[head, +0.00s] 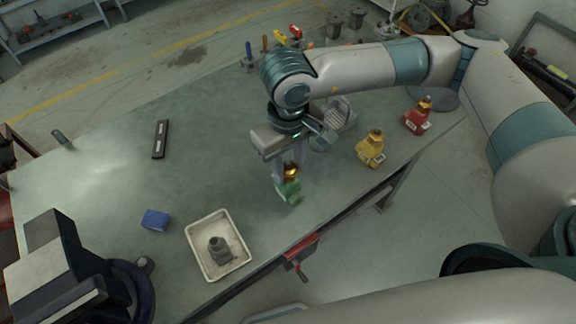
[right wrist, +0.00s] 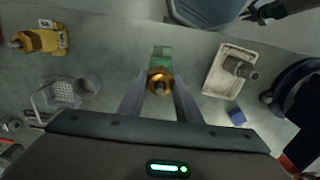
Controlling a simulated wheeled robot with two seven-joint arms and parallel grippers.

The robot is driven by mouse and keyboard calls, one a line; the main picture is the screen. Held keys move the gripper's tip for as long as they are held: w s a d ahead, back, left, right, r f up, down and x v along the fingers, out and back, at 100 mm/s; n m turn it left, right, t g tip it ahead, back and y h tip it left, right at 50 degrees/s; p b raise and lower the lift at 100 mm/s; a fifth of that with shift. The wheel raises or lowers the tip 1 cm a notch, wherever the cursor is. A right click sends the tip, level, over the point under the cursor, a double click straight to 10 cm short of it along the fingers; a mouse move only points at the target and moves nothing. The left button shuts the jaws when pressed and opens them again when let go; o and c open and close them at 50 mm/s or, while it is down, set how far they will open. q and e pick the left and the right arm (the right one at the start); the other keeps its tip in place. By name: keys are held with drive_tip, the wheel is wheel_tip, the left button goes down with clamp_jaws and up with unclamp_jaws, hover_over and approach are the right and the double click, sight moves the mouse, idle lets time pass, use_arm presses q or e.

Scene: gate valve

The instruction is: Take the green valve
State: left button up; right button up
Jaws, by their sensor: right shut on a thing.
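The green valve (head: 288,190) has a green body and a brass top, and it stands upright near the front edge of the workbench (head: 110,210). My right gripper (head: 291,166) comes down from above and is shut on the valve's brass top. In the right wrist view the brass top (right wrist: 160,82) sits between the fingertips, with the green body beyond it. I cannot tell whether the valve's base touches the bench. My left gripper does not show clearly in either view.
A yellow valve (head: 371,148) and a red valve (head: 417,117) stand to the right. A white tray (head: 191,238) holds a grey fitting (head: 220,251). A blue block (head: 155,220), a black bar (head: 160,139) and a dark vise (head: 60,270) are to the left. A red-handled clamp (head: 300,250) is at the edge.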

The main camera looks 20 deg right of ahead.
drive_tip(key=shift+r, duration=0.45)
